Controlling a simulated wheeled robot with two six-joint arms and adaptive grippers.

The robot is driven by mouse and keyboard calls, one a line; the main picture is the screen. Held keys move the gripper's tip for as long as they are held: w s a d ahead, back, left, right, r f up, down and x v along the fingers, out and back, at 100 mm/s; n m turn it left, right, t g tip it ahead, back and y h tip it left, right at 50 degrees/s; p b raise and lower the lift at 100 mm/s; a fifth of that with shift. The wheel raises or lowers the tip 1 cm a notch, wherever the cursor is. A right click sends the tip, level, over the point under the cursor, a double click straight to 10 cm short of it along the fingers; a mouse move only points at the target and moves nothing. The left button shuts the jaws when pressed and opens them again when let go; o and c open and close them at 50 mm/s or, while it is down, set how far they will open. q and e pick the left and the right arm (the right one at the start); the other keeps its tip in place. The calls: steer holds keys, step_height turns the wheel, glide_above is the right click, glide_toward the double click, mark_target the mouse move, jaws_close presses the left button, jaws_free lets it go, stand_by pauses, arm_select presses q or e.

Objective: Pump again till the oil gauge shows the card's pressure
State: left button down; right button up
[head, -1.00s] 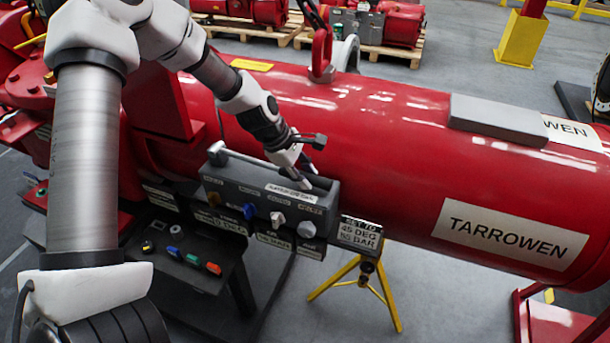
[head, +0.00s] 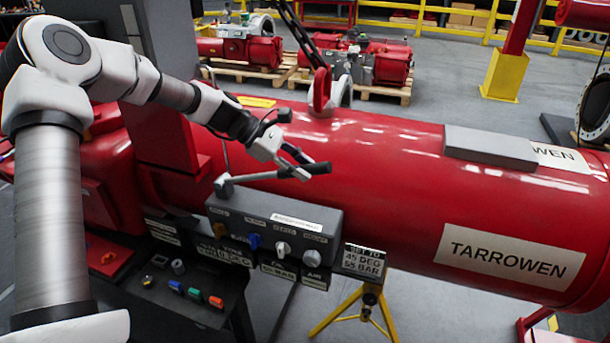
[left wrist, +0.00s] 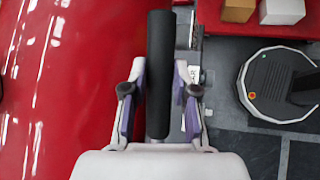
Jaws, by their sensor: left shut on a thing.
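My left gripper (head: 300,165) is shut on the black grip of the pump handle (head: 319,168). The handle is a grey bar from a pivot at the left end of the grey control box (head: 275,228), and it stands raised above the box. In the left wrist view the black grip (left wrist: 160,75) lies between the fingers. The card (head: 364,262) stands right of the box and reads SET TO 45 DEG, 55 BAR. I cannot make out the oil gauge or its reading. My right gripper is not in view.
The big red cylinder (head: 400,180) runs behind the box. Orange, blue, white and grey knobs line the box front. A dark bench (head: 165,300) with small coloured parts is below left. A yellow stand (head: 365,305) is under the card.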

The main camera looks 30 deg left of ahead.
arm_select(q)
steer(key=shift+a+r, duration=0.3)
steer(key=shift+r, duration=0.4)
steer(key=c, duration=0.9)
jaws_free()
steer(key=shift+f, duration=0.1)
steer(key=v, duration=0.7)
steer(key=shift+a, duration=0.2)
steer(key=shift+s, duration=0.1)
